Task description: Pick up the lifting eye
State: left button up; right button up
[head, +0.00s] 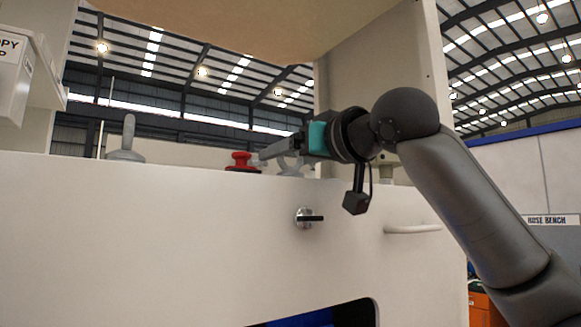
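A grey, rounded piece that looks like the lifting eye (291,170) stands on the top edge of the white cabinet, just right of a red knob. My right gripper (264,157) reaches in from the right, its fingers pointing left and lying at the grey piece. The fingers overlap its upper part, so I cannot tell whether they touch it or are closed on it. My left gripper is out of view.
The red knob (241,162) is close to the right fingertips. A grey upright lever (126,142) stands farther left. The white cabinet front (150,240) carries a black-handled latch (309,218) and a pale bar handle (412,229). A beige panel (250,25) hangs overhead.

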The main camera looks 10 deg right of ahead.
grip_shut()
dwell(0.4)
jog(key=shift+r, duration=0.15)
